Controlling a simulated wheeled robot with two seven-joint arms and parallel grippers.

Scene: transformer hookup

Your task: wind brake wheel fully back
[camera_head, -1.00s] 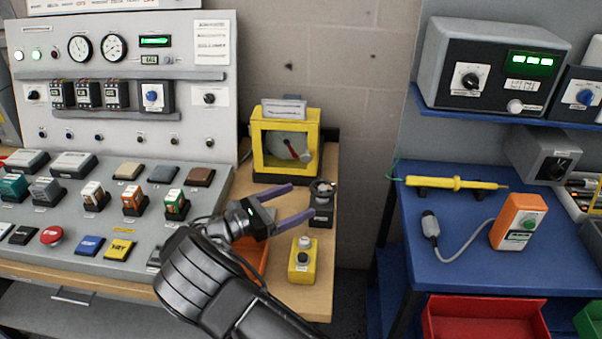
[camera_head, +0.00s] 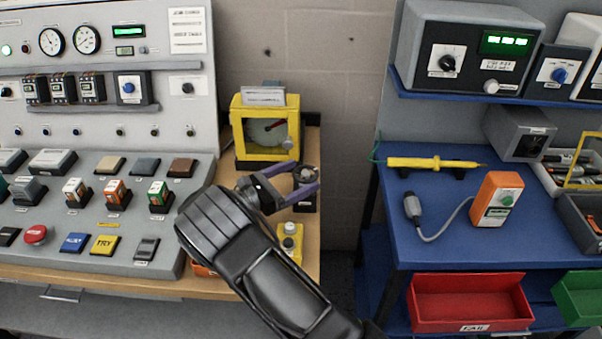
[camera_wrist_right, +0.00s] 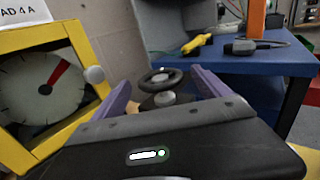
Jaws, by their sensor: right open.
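The brake wheel (camera_head: 305,173) is a small dark handwheel on a black base at the right end of the wooden bench. It also shows in the right wrist view (camera_wrist_right: 162,79), with a grey hub in front of it. My right gripper (camera_head: 306,178) is open, its purple fingers around the wheel in the head view. In the right wrist view the fingers (camera_wrist_right: 163,90) stand on either side of the wheel; I cannot tell whether they touch it. A yellow-framed dial (camera_head: 265,132) with a red needle stands just behind. My left gripper is out of view.
A yellow button box (camera_head: 290,240) stands in front of the wheel, close to my right arm. The control panel (camera_head: 100,190) fills the left. A gap separates the bench from the blue table (camera_head: 440,240), which holds a yellow probe (camera_head: 430,163) and an orange tester (camera_head: 497,200).

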